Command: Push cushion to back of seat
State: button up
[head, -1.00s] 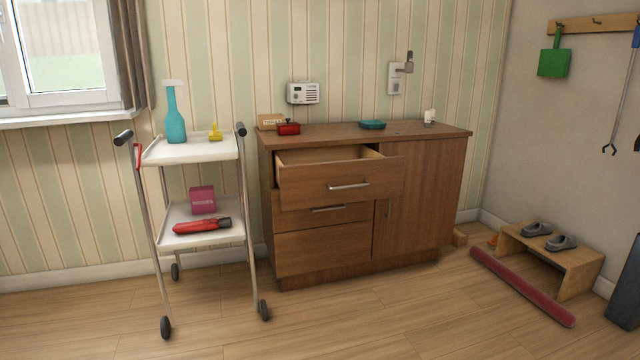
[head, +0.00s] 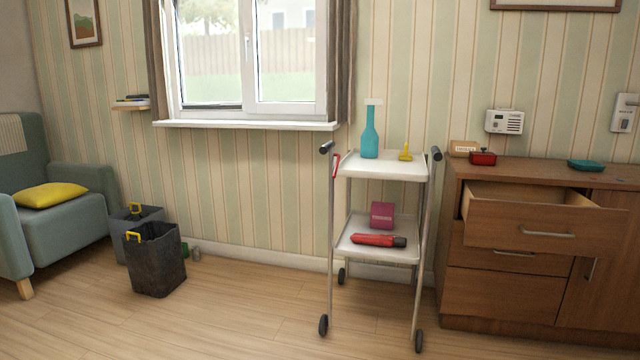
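A yellow cushion (head: 50,195) lies flat on the seat of a grey-green armchair (head: 72,226) at the left edge of the head view. The chair is partly cut off by the picture's left edge. My gripper is not in view.
Two dark bins (head: 156,260) with yellow handles stand right of the armchair. A white trolley (head: 382,168) holds a teal bottle and other items. A wooden cabinet (head: 505,283) at right has its top drawer open. The floor in front is clear.

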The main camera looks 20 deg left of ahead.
aim_at(49, 195)
jog(key=u, duration=2.25)
